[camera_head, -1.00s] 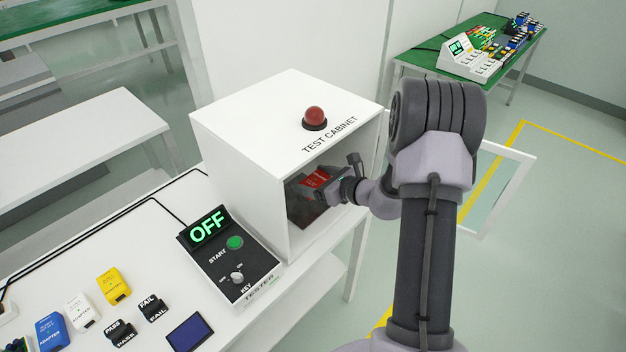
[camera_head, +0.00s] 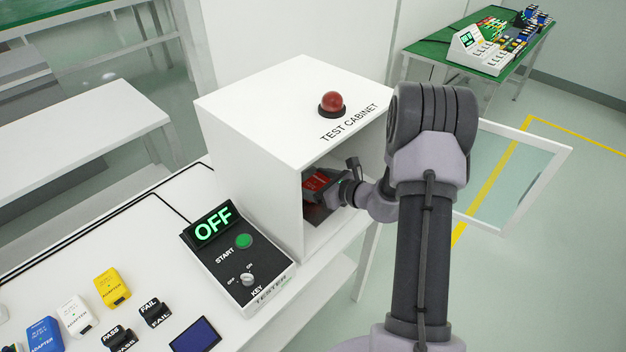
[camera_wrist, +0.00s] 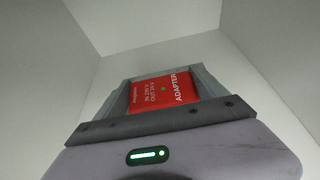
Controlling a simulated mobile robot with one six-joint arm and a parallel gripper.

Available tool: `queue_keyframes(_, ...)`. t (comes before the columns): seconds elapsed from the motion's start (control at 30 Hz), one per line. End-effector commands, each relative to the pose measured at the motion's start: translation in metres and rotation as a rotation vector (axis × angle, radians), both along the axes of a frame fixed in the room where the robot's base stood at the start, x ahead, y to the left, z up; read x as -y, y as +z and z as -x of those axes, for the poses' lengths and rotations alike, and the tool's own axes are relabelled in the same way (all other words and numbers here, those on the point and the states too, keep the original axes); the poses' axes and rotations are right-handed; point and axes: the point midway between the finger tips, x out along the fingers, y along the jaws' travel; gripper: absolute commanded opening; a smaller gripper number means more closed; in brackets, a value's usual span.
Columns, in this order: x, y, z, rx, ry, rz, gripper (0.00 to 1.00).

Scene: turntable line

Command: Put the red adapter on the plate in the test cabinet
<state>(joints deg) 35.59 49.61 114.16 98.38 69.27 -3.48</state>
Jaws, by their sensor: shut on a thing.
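The red adapter (camera_head: 317,181) is inside the test cabinet (camera_head: 250,150), just behind its open front. It also shows in the wrist view (camera_wrist: 160,90), label facing the camera. My gripper (camera_head: 328,188) reaches in through the opening and is shut on the red adapter, one finger on each side of it in the wrist view (camera_wrist: 163,92). A dark surface, likely the plate (camera_head: 318,212), shows below on the cabinet floor; my gripper and the cabinet wall hide much of it. I cannot tell whether the adapter touches it.
The cabinet door (camera_head: 518,180) stands open at the right, behind my arm. The tester (camera_head: 240,258) reads OFF beside the cabinet. Blue, white and yellow adapters (camera_head: 112,288) and PASS and FAIL pieces (camera_head: 155,312) are on the white table. A red lamp (camera_head: 332,104) tops the cabinet.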

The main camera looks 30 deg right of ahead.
Motion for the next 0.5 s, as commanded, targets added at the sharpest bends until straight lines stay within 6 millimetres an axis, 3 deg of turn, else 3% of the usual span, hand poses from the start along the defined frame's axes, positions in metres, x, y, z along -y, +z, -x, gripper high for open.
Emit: queue_keyframes(0.5, 0.0001, -0.0042, -0.0001, 0.0, 0.0, 0.0, 0.21)
